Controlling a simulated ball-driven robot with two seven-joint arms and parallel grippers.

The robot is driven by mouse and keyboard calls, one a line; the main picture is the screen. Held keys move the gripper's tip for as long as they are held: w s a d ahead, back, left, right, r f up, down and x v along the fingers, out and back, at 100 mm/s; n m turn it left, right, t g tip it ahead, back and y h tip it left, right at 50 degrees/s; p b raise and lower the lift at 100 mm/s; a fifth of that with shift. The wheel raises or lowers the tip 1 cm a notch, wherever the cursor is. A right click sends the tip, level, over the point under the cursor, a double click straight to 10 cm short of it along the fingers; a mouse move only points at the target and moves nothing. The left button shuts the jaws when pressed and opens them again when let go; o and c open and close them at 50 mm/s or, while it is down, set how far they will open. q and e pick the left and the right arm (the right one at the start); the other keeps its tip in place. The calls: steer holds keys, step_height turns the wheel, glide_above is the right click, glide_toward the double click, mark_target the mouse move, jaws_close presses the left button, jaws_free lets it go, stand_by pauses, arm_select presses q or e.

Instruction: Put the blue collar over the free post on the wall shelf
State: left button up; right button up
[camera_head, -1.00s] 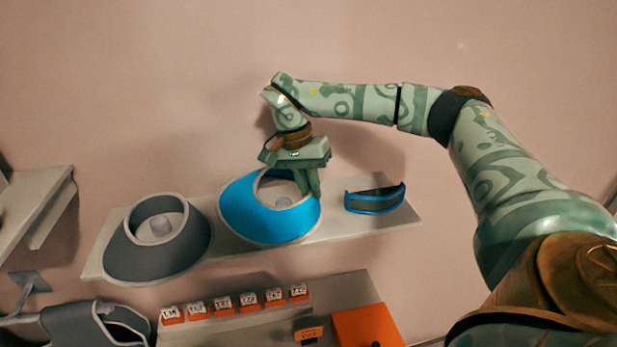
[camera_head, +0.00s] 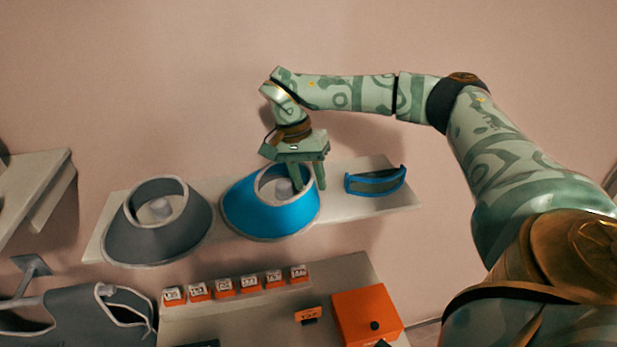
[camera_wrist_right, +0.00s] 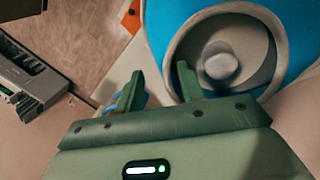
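The blue collar (camera_head: 268,217), a flared cone with a pale rim, sits on the wall shelf (camera_head: 345,213), around a pale post (camera_head: 284,188) that shows inside its opening. In the right wrist view the collar (camera_wrist_right: 163,30) surrounds the round-topped post (camera_wrist_right: 220,64). My right gripper (camera_head: 309,176) is at the collar's right rim with its fingers spread apart. In the wrist view one finger of the gripper (camera_wrist_right: 157,87) is at the inside of the rim and the other is outside. The collar's lower edge at the back is hidden. My left gripper is not in view.
A grey collar (camera_head: 155,240) stands around another post (camera_head: 161,208) on the left of the shelf. A blue-framed visor (camera_head: 376,181) lies to the right. Below are several orange-based labelled blocks (camera_head: 224,288) and an orange box (camera_head: 367,315). Another shelf (camera_head: 35,190) is at far left.

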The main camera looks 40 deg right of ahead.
steer(key=v, duration=1.6)
steer(key=shift+r, duration=0.2)
steer(key=shift+w+f, duration=0.1)
